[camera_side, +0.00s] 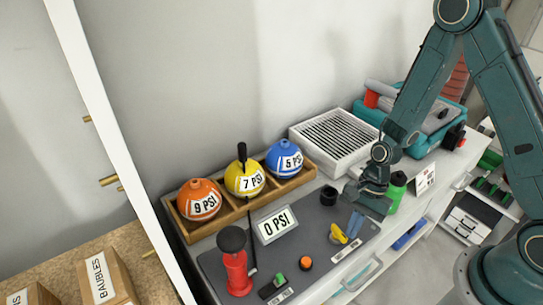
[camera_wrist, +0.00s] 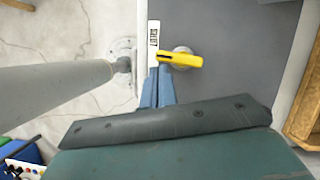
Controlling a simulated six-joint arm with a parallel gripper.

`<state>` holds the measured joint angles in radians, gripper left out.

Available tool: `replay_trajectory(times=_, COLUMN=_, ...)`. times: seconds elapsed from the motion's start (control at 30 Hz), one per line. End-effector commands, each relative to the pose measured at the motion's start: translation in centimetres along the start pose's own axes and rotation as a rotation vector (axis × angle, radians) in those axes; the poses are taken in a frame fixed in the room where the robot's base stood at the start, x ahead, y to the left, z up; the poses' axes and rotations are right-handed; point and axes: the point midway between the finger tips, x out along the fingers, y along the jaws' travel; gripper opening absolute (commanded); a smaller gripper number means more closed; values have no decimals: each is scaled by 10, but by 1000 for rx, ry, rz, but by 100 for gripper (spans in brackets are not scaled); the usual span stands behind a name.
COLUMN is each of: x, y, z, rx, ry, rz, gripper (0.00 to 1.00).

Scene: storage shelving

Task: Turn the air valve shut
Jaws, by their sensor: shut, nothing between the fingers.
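The air valve has a yellow lever (camera_side: 338,233) on a pale round base, near the front edge of the dark grey mat. In the wrist view the lever (camera_wrist: 185,60) lies crosswise, with its base partly under it. My gripper (camera_side: 355,226) is shut and empty, with its blue fingers pointing down just right of the lever. In the wrist view the fingertips (camera_wrist: 159,70) are close to the lever's left end; I cannot tell whether they touch it. A sign reading 0 PSI (camera_side: 277,225) stands on the mat.
A wooden tray (camera_side: 287,188) holds orange (camera_side: 199,200), yellow (camera_side: 244,180) and blue (camera_side: 284,159) balls. A red pump (camera_side: 237,272), orange button (camera_side: 306,263) and green switch (camera_side: 279,280) are left of the valve. A black cup (camera_side: 329,196) and green bottle (camera_side: 396,192) are near my gripper.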

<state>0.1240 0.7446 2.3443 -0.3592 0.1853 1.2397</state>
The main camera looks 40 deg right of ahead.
Motion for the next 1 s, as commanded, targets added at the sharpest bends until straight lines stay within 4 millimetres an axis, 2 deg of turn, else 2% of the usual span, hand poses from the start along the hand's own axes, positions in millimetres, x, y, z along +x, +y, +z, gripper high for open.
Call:
replay_trajectory(times=0.5, x=6, y=5, z=15, rx=-2, ry=-1, rz=1, gripper=0)
replay_trajectory(times=1.0, x=8, y=5, z=20, rx=-1, ry=-1, rz=1, gripper=0)
